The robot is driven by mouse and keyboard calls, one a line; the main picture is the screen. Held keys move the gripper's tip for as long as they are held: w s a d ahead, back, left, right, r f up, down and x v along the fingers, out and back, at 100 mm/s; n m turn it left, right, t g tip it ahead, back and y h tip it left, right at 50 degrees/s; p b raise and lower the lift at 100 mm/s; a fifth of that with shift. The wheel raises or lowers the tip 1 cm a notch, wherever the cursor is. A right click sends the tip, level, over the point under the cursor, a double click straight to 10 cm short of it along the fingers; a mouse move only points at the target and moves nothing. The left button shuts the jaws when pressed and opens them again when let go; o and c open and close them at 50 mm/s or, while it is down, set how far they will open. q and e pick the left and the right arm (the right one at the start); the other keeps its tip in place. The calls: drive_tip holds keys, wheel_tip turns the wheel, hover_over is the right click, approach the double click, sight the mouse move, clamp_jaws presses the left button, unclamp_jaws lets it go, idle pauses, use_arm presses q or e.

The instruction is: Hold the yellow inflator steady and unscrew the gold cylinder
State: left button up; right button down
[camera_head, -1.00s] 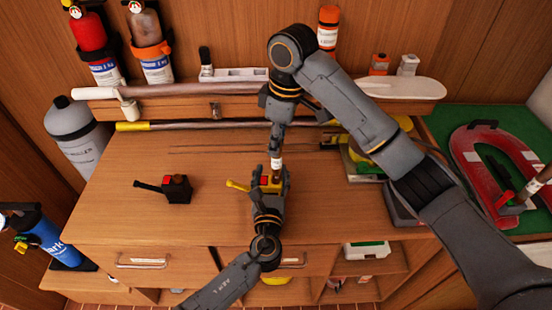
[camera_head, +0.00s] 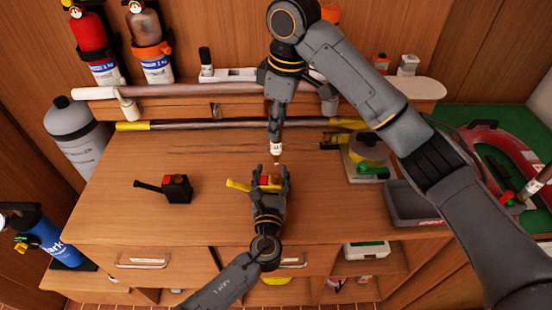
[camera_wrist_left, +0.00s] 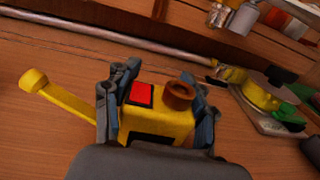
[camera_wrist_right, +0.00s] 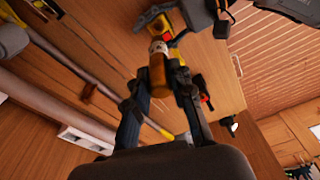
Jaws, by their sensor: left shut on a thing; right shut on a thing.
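The yellow inflator (camera_head: 265,182) sits upright on the wooden bench. Its yellow lever points left, and its red square and open brown round socket show in the left wrist view (camera_wrist_left: 160,119). My left gripper (camera_head: 271,183) is shut on the inflator's body, one finger on each side. The gold cylinder (camera_wrist_right: 158,72) has a white band and hangs from my right gripper (camera_head: 276,131), which is shut on it. The cylinder (camera_head: 276,150) is above the socket and apart from it.
A black inflator (camera_head: 177,188) with a red square stands to the left. A pole (camera_head: 215,124) lies along the back. The bench between the inflators is clear.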

use_arm(q)
drive_tip(key=o, duration=1.4)
drive_tip(key=shift+s, duration=0.1)
drive_tip(key=s, duration=1.1)
drive_tip(key=shift+s+a, duration=0.4)
drive_tip(key=shift+f, duration=0.1)
